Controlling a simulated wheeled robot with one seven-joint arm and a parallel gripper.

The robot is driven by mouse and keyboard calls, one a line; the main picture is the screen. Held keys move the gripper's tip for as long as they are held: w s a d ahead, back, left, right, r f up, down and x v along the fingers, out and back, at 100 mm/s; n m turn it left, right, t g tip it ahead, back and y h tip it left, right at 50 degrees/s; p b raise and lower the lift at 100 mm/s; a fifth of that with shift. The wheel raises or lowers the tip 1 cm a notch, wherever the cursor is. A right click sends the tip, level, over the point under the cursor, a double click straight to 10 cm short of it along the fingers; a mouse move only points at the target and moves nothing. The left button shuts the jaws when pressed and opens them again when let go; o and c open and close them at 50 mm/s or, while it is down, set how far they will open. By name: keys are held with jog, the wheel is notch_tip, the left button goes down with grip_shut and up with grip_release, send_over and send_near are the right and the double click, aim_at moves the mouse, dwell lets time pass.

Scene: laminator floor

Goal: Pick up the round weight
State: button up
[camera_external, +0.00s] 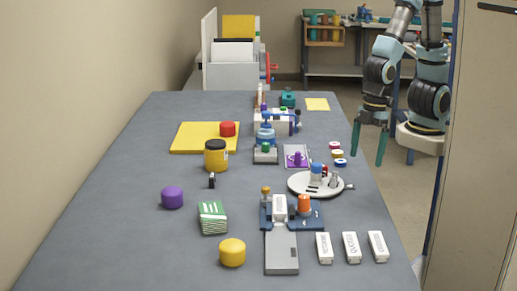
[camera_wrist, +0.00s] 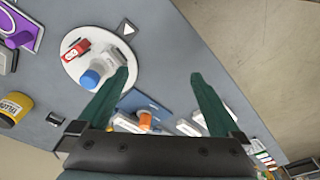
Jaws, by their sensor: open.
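Several squat round pieces could be the round weight, and I cannot tell which one is meant. A purple one (camera_external: 172,197) stands on the left of the grey table, a yellow one (camera_external: 232,252) near its front, and a red one (camera_external: 228,129) on a yellow board. My gripper (camera_external: 369,146) is open and empty, pointing down beyond the table's right edge, well apart from all three. In the wrist view its green fingers (camera_wrist: 158,75) are spread, with the table below. None of these three pieces shows clearly in the wrist view.
A round white tray (camera_external: 301,188) with small items, also in the wrist view (camera_wrist: 75,52), lies near the right edge. A blue fixture (camera_external: 312,219), a yellow jar (camera_external: 216,157), a green-white stack (camera_external: 213,218) and white boxes (camera_external: 351,247) stand around. The table's left side is mostly clear.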

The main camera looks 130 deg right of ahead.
jog(key=n+t+b, duration=0.2)
jog(key=n+t, duration=0.1)
send_near(233, 242)
jog(key=f, duration=0.1)
jog(key=shift+y, duration=0.4)
jog(key=shift+w+d+p+x, duration=0.15)
jog(key=shift+p+x, duration=0.85)
jog(key=shift+x, duration=1.6)
jog(key=shift+w+d+p+x, duration=0.1)
jog(key=shift+p+x, duration=0.9)
jog(key=shift+x, duration=1.6)
jog(key=shift+s+r, duration=0.1)
grip_shut()
